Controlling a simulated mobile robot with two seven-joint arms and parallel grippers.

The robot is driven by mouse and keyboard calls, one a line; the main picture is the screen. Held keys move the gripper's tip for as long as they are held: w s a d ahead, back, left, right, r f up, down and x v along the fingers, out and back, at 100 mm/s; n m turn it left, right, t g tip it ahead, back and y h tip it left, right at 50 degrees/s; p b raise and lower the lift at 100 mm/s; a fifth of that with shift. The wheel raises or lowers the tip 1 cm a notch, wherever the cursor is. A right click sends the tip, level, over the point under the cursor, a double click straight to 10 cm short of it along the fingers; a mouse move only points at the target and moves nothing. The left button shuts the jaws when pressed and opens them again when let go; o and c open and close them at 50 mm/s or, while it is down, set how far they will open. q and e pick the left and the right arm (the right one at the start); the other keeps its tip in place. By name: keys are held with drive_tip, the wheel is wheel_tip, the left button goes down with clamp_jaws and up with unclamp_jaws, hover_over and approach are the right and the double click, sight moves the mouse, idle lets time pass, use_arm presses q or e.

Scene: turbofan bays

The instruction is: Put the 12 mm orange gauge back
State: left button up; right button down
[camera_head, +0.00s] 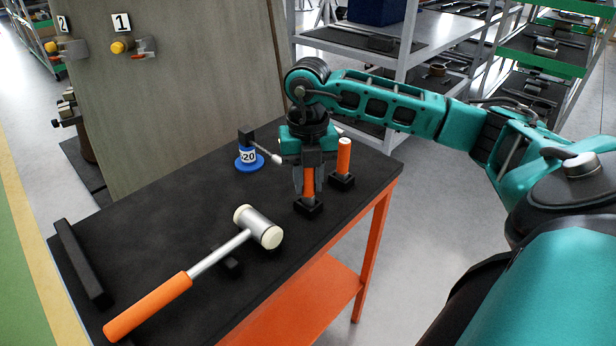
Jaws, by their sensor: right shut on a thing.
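My right gripper (309,187) comes down from above and is shut on an orange cylindrical gauge (308,179). Its lower end is at a small black holder block (308,207) near the table's right edge. I cannot tell whether it is fully seated in the block. A second orange gauge (344,155) stands upright in another black block (341,181), just behind and to the right. No size marking is readable on either orange gauge. My left gripper is not in view.
The black-topped table (170,215) also holds a blue round stand labelled 20 (249,160), an orange-handled mallet (215,259) and a black bar (80,262). A tall board (180,90) stands behind. Grey shelving (405,45) is at the back right. The table's middle left is clear.

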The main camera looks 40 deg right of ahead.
drive_tip(key=shift+f+b, duration=0.35)
drive_tip(key=shift+f, duration=0.2)
drive_tip(key=c, duration=0.8)
unclamp_jaws()
drive_tip(key=shift+r, duration=0.1)
wheel_tip(320, 180, up, 12)
drive_tip(key=shift+r+p, duration=0.1)
drive_tip(key=shift+p, duration=0.6)
drive_tip(key=shift+r, duration=0.3)
